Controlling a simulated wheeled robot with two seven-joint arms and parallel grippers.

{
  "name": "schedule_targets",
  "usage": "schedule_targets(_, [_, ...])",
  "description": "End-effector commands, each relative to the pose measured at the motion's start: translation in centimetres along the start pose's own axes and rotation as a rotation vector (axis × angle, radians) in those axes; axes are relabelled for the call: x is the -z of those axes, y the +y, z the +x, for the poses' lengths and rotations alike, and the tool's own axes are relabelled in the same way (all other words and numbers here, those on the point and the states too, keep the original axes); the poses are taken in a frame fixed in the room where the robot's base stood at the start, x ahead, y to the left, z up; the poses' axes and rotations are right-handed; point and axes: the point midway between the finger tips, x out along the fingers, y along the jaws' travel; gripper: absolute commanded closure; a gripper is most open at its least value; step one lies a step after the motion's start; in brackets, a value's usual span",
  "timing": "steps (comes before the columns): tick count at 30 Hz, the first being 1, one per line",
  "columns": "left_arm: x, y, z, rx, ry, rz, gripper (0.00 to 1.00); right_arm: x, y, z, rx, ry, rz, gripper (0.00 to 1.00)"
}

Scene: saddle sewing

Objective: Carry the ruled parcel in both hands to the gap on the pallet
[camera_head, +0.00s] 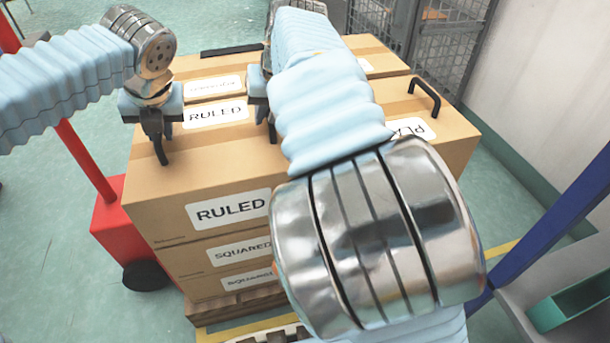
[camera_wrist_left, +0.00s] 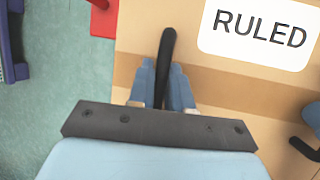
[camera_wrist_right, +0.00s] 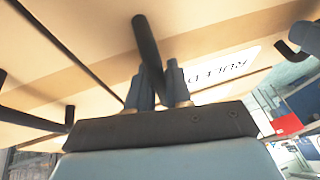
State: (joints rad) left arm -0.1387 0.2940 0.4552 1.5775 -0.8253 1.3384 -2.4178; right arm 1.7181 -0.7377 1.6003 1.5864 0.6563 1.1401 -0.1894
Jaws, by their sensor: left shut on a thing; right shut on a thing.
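The ruled parcel (camera_head: 165,205) is a brown cardboard box with white RULED labels on its top and front. It is at the front left of the stack, above boxes with other labels. Whether it rests on them or hangs just clear, I cannot tell. My left gripper (camera_head: 157,122) is shut on its left black handle, which also shows between the fingers in the left wrist view (camera_wrist_left: 165,65). My right gripper (camera_head: 264,106) is shut on another black handle, seen in the right wrist view (camera_wrist_right: 145,50). My right arm hides much of the parcel's right side. The pallet (camera_head: 235,303) shows at the bottom.
A box with a partly hidden label starting PLA (camera_head: 440,150) stands on the right, with a black handle (camera_head: 427,93) on top. More boxes are behind. A red object (camera_head: 112,225) is at the left, a wire cage (camera_head: 440,50) at the back, and a blue beam (camera_head: 560,220) at the right.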

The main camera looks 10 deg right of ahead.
Motion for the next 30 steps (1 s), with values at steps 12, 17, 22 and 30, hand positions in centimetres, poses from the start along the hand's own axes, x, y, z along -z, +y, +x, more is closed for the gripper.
schedule_targets(12, [0.2, -0.2, 0.5, 0.001, 0.0, 0.001, 0.55, -0.2, 0.1, 0.5, 0.001, 0.0, -0.001, 0.55])
schedule_targets(17, [0.2, -0.1, 0.4, 0.001, -0.001, 0.0, 0.55, -0.2, 0.1, 0.5, 0.0, 0.0, 0.0, 0.55])
schedule_targets(22, [0.1, -0.2, -1.4, 0.002, -0.004, 0.0, 0.55, -0.2, 0.1, 0.5, 0.0, 0.0, 0.0, 0.55])
schedule_targets(30, [0.1, -0.2, -7.6, 0.004, -0.005, 0.001, 0.55, -0.2, 0.1, 0.5, 0.0, 0.0, 0.0, 0.55])
